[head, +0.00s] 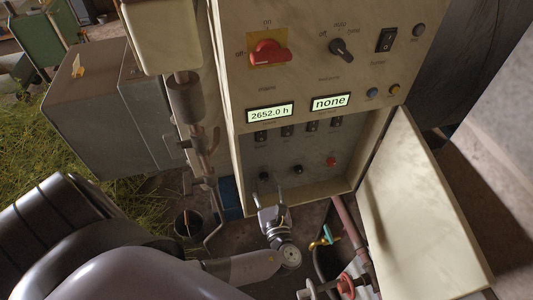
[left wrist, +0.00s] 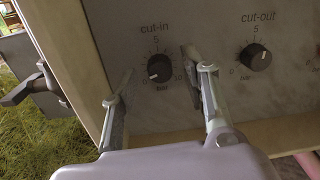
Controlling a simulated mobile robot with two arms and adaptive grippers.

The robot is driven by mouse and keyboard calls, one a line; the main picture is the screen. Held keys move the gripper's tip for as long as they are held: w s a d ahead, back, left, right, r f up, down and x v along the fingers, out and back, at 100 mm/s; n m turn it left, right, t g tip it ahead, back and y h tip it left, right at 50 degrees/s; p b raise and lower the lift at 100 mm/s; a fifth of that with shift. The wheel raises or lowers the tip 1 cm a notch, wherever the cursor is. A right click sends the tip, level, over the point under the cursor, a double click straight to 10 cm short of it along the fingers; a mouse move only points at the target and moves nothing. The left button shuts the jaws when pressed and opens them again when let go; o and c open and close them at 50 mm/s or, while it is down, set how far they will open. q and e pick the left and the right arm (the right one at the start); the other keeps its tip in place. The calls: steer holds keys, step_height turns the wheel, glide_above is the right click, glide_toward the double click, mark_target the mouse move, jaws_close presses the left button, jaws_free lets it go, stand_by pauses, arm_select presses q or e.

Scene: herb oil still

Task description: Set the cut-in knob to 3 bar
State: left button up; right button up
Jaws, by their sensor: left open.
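The cut-in knob (left wrist: 160,69) is a round black knob on the grey recessed panel in the left wrist view, with a printed scale marked 0, 5 and 10. Its white mark seems to point to the lower left, near 0. It also shows in the head view as a small dark knob (head: 264,177). My left gripper (head: 268,188) is open, its two fingers pointing at the panel. In the left wrist view the open fingers (left wrist: 160,84) stand either side of the knob's lower part, nearer the camera; I see no contact. My right gripper is not in view.
The cut-out knob (left wrist: 256,57) sits to the right of cut-in. The open cabinet door (head: 425,205) hangs at the right. Pipes (head: 190,120) run along the cabinet's left, and a red valve wheel (head: 346,286) is below.

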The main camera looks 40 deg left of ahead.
arm_select(q)
steer(key=c, duration=0.7)
jaws_close()
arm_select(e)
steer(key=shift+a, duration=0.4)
